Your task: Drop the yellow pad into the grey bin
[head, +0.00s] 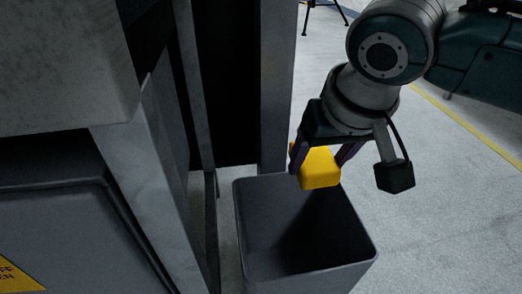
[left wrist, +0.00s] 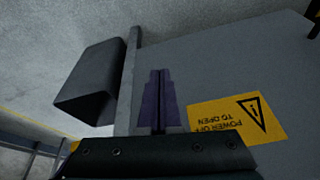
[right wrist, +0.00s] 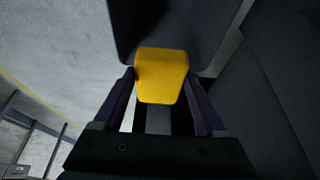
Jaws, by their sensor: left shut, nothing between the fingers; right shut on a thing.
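The yellow pad (head: 320,170) is a small block held between the fingers of my right gripper (head: 322,160). It is over the far rim of the grey bin (head: 245,225), above the opening. In the right wrist view the pad (right wrist: 161,75) sits between the two purple fingers, with the bin (right wrist: 205,25) beyond it. The bin is open-topped, and the part of its inside that shows is empty and dark. My left gripper (left wrist: 158,100) is shut and empty in front of a grey panel; the grey bin (left wrist: 95,85) also shows there. The left gripper is not seen in the head view.
A grey cabinet (head: 75,235) with a yellow warning label (head: 15,277) stands on the left. A grey upright post (head: 276,90) stands just behind the bin. The concrete floor (head: 440,220) to the right of the bin is clear, with a yellow line (head: 470,130) across it.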

